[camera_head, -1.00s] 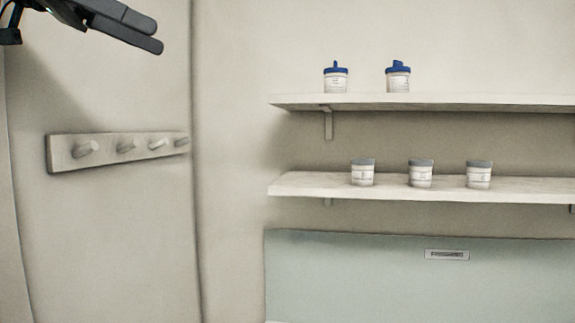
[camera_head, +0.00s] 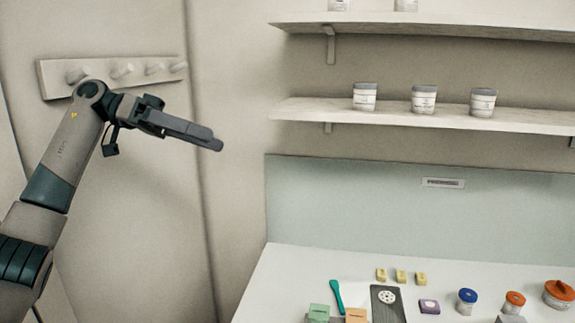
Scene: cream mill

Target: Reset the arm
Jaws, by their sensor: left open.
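My left arm comes in from the left, and my left gripper (camera_head: 205,139) is raised in the air, left of the shelves and the counter. Its fingers point right and slightly down. They are seen nearly edge-on, with nothing held between them, and the gripper is open. It touches nothing that I can see. My right gripper is not in view.
A peg rail (camera_head: 112,75) is on the wall behind my left arm. The lower shelf (camera_head: 330,112) holds three jars; the upper shelf (camera_head: 430,23) is cut off. The white counter (camera_head: 290,270) carries a teal spoon (camera_head: 337,296), yellow blocks (camera_head: 401,276) and lidded jars (camera_head: 467,301).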

